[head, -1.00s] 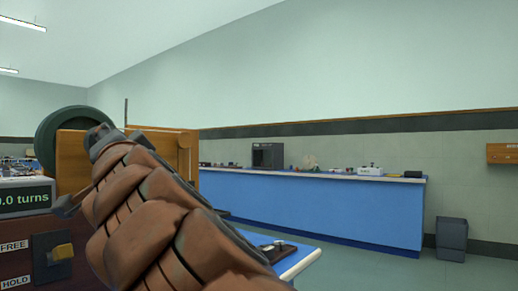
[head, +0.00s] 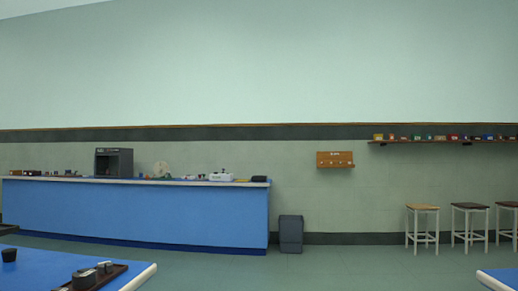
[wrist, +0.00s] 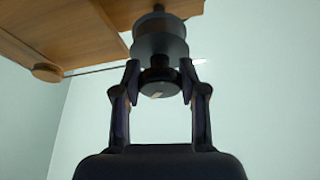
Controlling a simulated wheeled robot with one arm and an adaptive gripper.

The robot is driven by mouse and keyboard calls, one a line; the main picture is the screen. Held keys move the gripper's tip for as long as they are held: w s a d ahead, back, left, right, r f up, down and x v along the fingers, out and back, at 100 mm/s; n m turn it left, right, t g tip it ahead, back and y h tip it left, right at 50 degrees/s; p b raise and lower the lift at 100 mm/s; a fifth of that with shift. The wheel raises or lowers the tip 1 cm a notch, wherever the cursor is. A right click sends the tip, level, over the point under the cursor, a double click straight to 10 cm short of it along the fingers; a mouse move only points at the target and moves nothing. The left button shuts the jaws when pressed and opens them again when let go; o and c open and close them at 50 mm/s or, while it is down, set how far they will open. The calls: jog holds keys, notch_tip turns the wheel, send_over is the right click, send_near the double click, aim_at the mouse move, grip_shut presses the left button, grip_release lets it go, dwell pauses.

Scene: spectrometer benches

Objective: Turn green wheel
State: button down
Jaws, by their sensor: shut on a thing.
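The green wheel is not in the head view now, and I cannot make it out for sure in the wrist view. In the wrist view, my gripper (wrist: 160,73) has its two fingers on either side of a dark round knob (wrist: 159,84) and is shut on it. The knob sits below a wider dark grey cylinder (wrist: 160,42), in line with it. A wooden body (wrist: 70,28) is at the upper left, with a thin rod running beside it. My arm and gripper are outside the head view.
In the head view, a long blue bench (head: 140,212) stands along the back wall with a dark box (head: 114,162) on it. A grey bin (head: 291,234) stands beside it. Stools (head: 422,210) are at the right. A near blue bench (head: 60,262) fills the lower left.

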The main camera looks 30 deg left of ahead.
jog(key=shift+f, duration=0.1)
jog(key=c, duration=0.6)
grip_release()
jog(key=shift+c, duration=0.2)
